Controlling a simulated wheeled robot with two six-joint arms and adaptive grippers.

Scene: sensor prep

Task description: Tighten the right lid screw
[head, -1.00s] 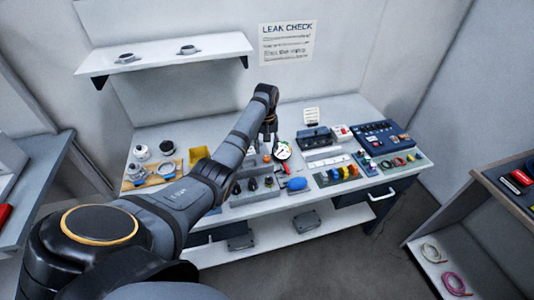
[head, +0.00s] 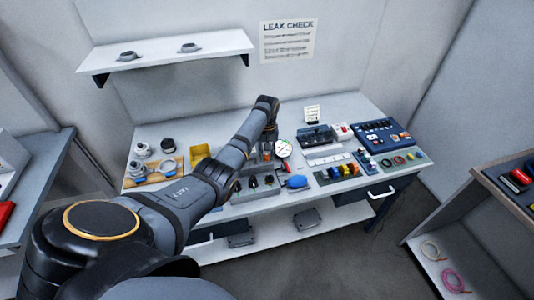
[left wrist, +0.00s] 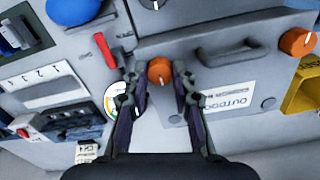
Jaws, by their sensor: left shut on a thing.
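An orange lid screw knob (left wrist: 160,70) sits at the edge of a grey lid (left wrist: 235,92) with a handle and a printed label. My left gripper (left wrist: 158,78) is shut on this knob, one finger on each side of it. A second orange knob (left wrist: 297,42) sits at the lid's other end, apart from the gripper. In the head view my left gripper (head: 267,147) is low over the middle of the bench, and my arm hides most of the lid. My right gripper is not in view.
A white dial gauge (head: 283,148) stands close beside the gripper. A blue bulb (head: 297,182) lies at the bench front. A yellow bin (head: 200,153) is to the left, and a dark blue panel (head: 382,135) is at the right. A wall shelf (head: 165,50) hangs behind.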

